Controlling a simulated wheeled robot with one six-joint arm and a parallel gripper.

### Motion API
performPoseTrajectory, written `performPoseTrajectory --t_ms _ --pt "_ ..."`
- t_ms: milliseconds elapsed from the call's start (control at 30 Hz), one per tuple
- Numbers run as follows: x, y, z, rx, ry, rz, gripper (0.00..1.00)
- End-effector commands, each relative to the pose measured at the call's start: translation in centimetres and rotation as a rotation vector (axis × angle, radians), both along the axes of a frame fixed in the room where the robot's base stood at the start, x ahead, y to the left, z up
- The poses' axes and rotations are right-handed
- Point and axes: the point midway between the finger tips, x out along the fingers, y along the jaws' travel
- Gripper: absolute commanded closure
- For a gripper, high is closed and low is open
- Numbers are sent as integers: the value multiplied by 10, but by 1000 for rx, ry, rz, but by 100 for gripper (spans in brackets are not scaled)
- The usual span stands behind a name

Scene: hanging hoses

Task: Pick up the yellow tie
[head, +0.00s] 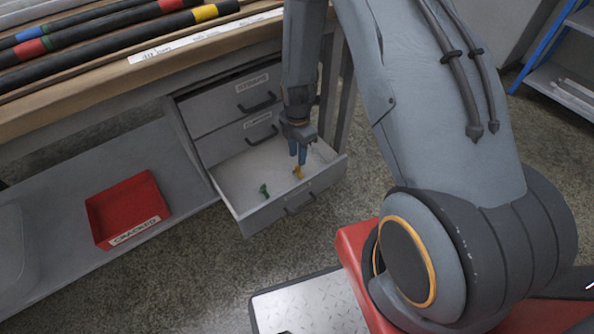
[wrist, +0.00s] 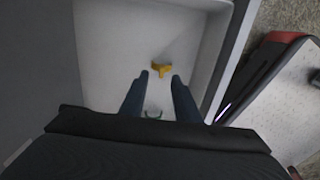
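The yellow tie (head: 298,172) lies on the white floor of the open bottom drawer (head: 240,180). It also shows in the wrist view (wrist: 161,67), just beyond and between my fingertips. My gripper (head: 298,158) reaches down into the drawer above the tie, fingers pointing down. In the wrist view my gripper (wrist: 158,74) has its two blue fingers apart with nothing between the tips.
The drawer walls stand close around my gripper. Closed drawers (head: 235,103) sit above, under a bench (head: 110,75) bearing dark hoses with coloured bands. A red bin (head: 128,208) labelled "CRACKED" sits on the lower shelf at left. Open floor (head: 180,280) lies in front.

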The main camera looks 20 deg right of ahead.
Motion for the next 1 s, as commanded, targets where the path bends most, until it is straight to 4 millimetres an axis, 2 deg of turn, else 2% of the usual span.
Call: performPoseTrajectory --t_ms 400,633,800,1000 --pt "-3 1 -49 1 0 -1 71" --pt "-3 1 -50 1 -1 -1 71" --pt "-4 1 -49 1 -1 -1 100" --pt "-3 1 -49 1 -1 -1 100"
